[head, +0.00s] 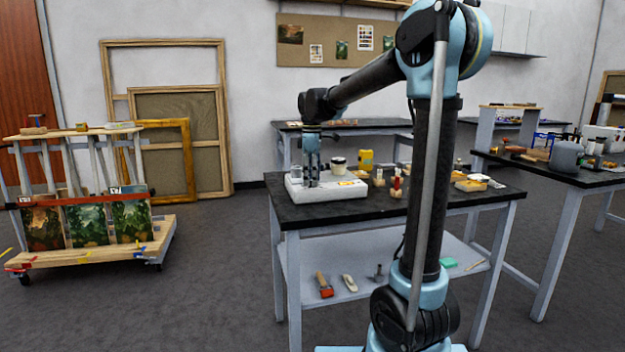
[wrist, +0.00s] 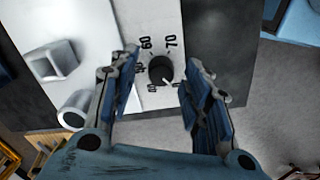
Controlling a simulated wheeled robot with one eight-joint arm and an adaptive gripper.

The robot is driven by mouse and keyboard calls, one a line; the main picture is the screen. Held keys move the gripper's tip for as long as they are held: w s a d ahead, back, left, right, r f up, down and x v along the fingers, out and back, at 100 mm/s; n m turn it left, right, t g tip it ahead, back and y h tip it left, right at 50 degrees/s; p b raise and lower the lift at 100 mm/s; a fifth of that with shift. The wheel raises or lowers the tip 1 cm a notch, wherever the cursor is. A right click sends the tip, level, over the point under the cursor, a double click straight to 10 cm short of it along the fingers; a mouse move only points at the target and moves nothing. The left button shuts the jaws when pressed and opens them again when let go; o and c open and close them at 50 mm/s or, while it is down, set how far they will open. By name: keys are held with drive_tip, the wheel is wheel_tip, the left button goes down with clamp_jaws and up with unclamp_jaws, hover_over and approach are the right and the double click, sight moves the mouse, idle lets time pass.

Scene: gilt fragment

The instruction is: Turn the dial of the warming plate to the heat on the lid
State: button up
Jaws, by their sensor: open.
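The warming plate (head: 335,190) is a white box on the dark-topped table. In the wrist view its white top (wrist: 115,30) carries a round black dial (wrist: 157,66) with a light pointer mark aimed toward the lower right. Printed numbers 60 and 70 are readable around the dial; other numbers are partly hidden or too small to read. My gripper (wrist: 160,75) is open, with its blue fingers on either side of the dial and visible gaps to it. In the head view my gripper (head: 311,178) points down over the plate's left part. No heat marking on a lid is readable.
A white jar with a dark band (head: 338,165) and a yellow container (head: 366,160) stand by the plate. Small bottles (head: 396,186) and a tray (head: 470,186) lie to the right. In the wrist view a pale square holder (wrist: 50,60) and a round cup (wrist: 76,110) are left of the dial.

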drive_tip(key=shift+f, duration=0.2)
clamp_jaws()
idle(0.3)
